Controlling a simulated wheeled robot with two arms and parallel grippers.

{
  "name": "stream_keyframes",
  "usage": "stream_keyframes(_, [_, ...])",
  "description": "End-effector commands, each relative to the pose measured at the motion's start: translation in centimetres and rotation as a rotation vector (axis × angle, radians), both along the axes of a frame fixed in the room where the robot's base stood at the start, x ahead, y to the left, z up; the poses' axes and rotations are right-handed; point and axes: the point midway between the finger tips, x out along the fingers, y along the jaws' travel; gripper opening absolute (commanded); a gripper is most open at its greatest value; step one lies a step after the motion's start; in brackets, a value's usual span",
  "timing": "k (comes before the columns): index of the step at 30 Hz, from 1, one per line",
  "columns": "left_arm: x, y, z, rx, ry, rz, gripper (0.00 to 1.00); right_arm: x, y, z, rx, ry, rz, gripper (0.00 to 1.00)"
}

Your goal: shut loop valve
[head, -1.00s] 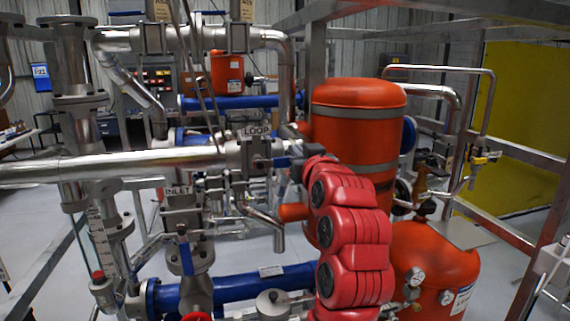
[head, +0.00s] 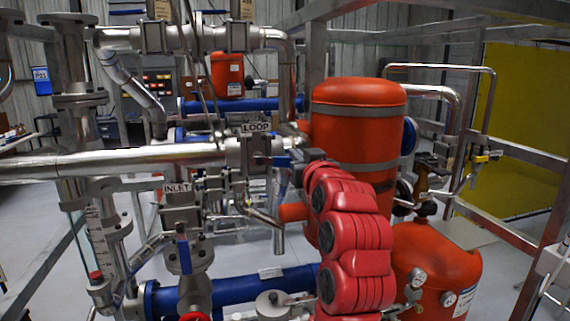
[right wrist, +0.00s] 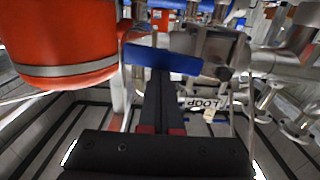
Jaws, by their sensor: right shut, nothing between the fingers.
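The loop valve (head: 255,152) sits on the steel pipe under a LOOP sign (head: 256,128). Its blue handle (head: 282,161) is partly hidden in the head view. In the right wrist view the blue handle (right wrist: 163,58) lies crosswise just beyond my right gripper (right wrist: 160,75). The LOOP sign (right wrist: 203,103) shows there too, upside down. My right gripper (head: 297,157) is shut and empty, its fingertips at the handle's near edge. I cannot tell whether they touch it. My left gripper is not in view.
A red tank (head: 357,130) stands close behind and right of my right gripper. Another blue handle (head: 184,256) hangs below the INLET sign (head: 178,188). A lower red tank (head: 435,265) with gauges is at the right. Pipes and frame bars crowd the space around.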

Motion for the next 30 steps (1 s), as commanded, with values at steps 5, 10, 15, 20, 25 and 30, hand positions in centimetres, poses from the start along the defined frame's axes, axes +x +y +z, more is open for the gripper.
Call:
stream_keyframes(5, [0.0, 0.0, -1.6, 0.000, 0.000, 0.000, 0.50, 0.0, -0.1, -1.9, -0.001, 0.002, 0.001, 0.00])
stream_keyframes(10, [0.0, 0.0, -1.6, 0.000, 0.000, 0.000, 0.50, 0.0, -0.1, -1.9, 0.000, 0.001, 0.001, 0.00])
stream_keyframes(15, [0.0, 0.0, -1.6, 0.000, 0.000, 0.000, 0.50, 0.0, -0.1, -1.9, 0.000, 0.001, 0.001, 0.00])
stream_keyframes(20, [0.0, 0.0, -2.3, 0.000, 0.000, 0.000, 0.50, 0.0, 0.0, -2.6, 0.000, 0.001, 0.001, 0.00])
stream_keyframes(25, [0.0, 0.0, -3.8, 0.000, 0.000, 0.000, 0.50, -0.1, 0.4, -4.2, 0.000, 0.001, 0.001, 0.00])
stream_keyframes(30, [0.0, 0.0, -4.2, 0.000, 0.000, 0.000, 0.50, -0.2, 0.5, -4.6, 0.000, 0.001, 0.000, 0.00])
